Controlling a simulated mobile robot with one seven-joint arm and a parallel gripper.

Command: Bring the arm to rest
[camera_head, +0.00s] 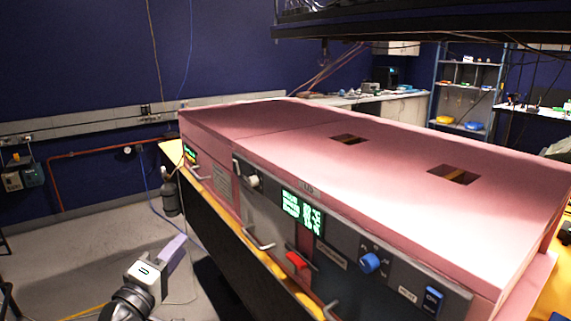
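My gripper (172,251) is at the lower left, with my arm's wrist below it at the bottom edge. It is in front of the enclosure's left part and apart from it, over the floor. Its fingers look like one pale block, and I cannot tell whether they are open or shut. I see nothing held in it. The rest of my arm is out of view.
The floor (70,255) at left is mostly clear.

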